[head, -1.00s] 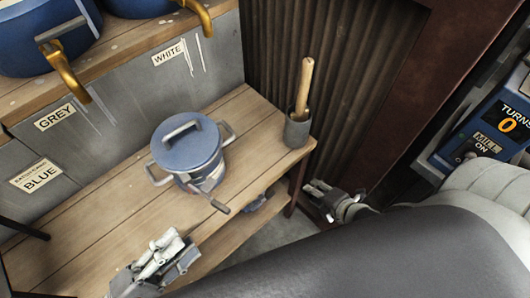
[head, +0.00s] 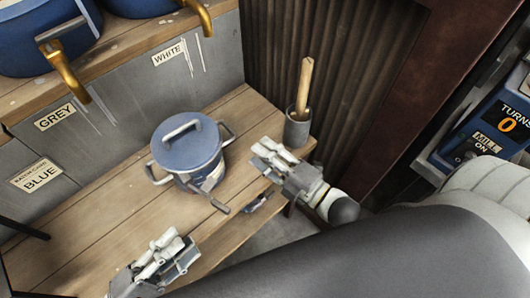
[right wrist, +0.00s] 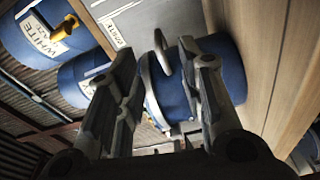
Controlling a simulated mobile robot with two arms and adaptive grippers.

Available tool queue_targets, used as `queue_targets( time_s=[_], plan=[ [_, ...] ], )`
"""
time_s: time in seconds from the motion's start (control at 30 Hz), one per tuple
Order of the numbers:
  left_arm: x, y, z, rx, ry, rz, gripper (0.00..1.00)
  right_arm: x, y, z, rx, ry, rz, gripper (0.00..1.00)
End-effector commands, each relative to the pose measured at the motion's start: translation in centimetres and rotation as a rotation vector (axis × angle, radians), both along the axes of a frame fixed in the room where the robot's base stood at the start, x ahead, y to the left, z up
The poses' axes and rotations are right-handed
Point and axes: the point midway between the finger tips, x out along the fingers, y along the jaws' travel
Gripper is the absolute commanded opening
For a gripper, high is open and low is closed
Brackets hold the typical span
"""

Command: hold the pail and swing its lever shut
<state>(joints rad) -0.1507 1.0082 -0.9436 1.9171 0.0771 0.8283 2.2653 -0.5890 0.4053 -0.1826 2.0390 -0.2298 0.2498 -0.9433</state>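The blue pail (head: 189,158) stands upright on the wooden bench, with a lid, a top handle and two side handles. Its lever (head: 219,206) sticks out from the front side toward the lower right. My left gripper (head: 168,243) is empty in front of the pail, apart from it; its finger gap is hard to judge. My right gripper (head: 262,154) is to the right of the pail, pointing at it, apart from it. In the right wrist view the right gripper (right wrist: 165,75) has its fingers spread and empty, with the pail (right wrist: 185,95) beyond and between them.
The wooden bench (head: 95,210) has free room left of the pail. A grey cup (head: 298,127) with a wooden-handled tool stands at its right end. Large blue containers with gold taps (head: 65,75) sit on the shelf behind. A turns counter panel (head: 495,125) is at right.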

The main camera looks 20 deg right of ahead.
Motion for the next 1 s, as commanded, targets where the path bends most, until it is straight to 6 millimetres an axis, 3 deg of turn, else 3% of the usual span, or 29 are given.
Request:
queue_targets(
  time_s=[0.27,0.7,1.0],
  plan=[
    [0.0,0.0,0.0,0.0,0.0,0.0,0.36,2.1,1.0,0.4,0.021,-0.012,0.0,0.35],
    [0.0,0.0,0.0,0.0,0.0,0.0,0.36,7.9,3.8,0.6,0.019,-0.009,0.0,0.35],
    [0.0,0.0,0.0,0.0,0.0,0.0,0.36,9.7,4.7,0.6,0.018,-0.007,0.001,0.35]
  ],
)
